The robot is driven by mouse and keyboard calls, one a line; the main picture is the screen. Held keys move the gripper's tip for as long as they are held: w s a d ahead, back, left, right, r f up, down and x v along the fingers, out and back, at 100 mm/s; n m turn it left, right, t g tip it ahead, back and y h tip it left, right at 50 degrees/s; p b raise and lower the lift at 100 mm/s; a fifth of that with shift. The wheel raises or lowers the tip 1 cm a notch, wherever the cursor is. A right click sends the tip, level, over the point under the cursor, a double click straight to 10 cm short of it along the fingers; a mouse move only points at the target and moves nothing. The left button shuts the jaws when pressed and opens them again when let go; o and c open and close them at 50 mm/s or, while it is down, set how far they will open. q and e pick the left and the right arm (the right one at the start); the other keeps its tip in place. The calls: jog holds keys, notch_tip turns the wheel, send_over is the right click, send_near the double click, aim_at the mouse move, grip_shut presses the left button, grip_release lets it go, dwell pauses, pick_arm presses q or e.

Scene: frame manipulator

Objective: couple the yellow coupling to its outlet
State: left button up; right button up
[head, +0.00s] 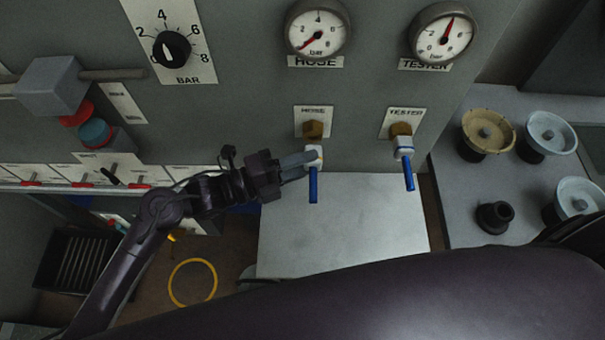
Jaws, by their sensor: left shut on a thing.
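The outlet marked HOSE is a brass fitting (313,130) on the grey panel, with a pale valve body (315,152) and a blue lever (313,185) hanging straight down below it. My left gripper (303,158) is shut at the left side of this valve, its grey fingers reaching it; the exact grip is too small to see. A yellow hose loop (192,262) lies low at the left, and a small yellow piece (174,236) shows beside my left arm. I cannot make out the yellow coupling itself. My right gripper is not in view.
A TESTER outlet (401,131) with a blue lever (408,175) is to the right. Two gauges (318,28) (442,34) and a black knob (171,49) are above. A bare grey plate (345,235) lies below. Several round caps (487,130) stand on the right bench.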

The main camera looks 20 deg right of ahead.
pick_arm(q)
jog(key=shift+w+d, duration=0.2)
jog(key=shift+w, duration=0.55)
jog(key=shift+b, duration=0.85)
dwell(1.4)
jog(key=shift+w+d+b, duration=0.15)
jog(key=shift+w+b, duration=0.35)
jog(key=shift+w, duration=0.1)
dwell(0.4)
jog(key=o, duration=1)
